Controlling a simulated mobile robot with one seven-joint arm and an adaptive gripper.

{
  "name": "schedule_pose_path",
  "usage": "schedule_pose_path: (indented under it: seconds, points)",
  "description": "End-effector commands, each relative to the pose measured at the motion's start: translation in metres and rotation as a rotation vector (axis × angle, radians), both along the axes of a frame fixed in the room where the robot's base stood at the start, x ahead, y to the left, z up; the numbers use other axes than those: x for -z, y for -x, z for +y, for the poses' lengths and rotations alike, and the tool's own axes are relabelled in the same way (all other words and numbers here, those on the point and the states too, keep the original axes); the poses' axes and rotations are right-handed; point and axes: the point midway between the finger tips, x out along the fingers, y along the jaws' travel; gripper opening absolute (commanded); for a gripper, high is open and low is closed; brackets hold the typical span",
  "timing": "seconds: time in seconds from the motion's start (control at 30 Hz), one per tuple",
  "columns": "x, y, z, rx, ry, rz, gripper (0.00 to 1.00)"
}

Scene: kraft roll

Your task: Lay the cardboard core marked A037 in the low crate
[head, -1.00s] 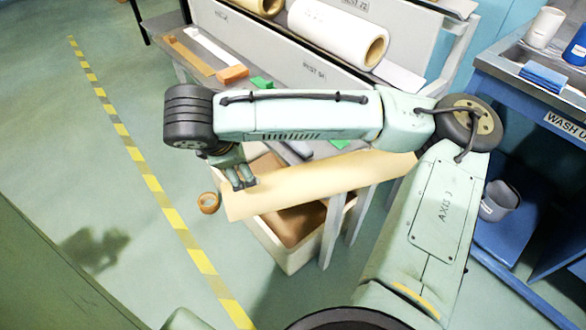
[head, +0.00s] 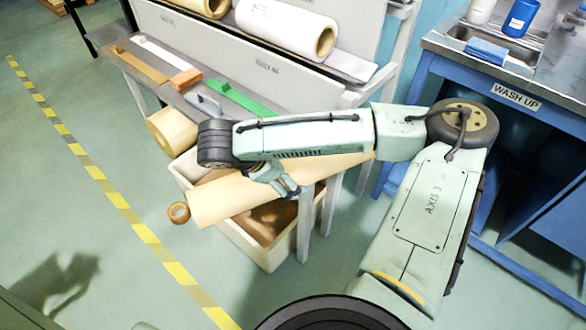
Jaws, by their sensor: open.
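A long pale tan tube (head: 225,200) lies slanted across the head view, beneath my forearm. No A037 mark is readable on it, so I cannot tell if it is the named core. It passes over the low cream crate (head: 243,241); whether it rests on the crate's rim is unclear. My gripper (head: 285,188) is open, its fingers pointing down at the tube's middle stretch. Contact with the tube cannot be told. Another short, wide tan roll (head: 172,130) shows behind the crate, partly hidden.
The grey bench (head: 330,95) holds paper rolls, a green strip (head: 240,99) and a wooden-handled tool (head: 186,79). A blue wash-up sink stand (head: 510,110) is at right. Floor at left is clear.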

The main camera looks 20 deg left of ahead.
Motion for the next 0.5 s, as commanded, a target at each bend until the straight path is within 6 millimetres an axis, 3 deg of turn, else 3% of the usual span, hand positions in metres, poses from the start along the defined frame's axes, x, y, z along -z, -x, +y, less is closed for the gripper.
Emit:
schedule_pose_path:
  seconds: [0.37, 0.5]
  points:
    - [0.0114, -0.0086, -0.0038, -0.001, -0.002, -0.001, 1.00]
    - [0.0113, -0.0085, -0.0037, -0.001, -0.002, -0.001, 0.91]
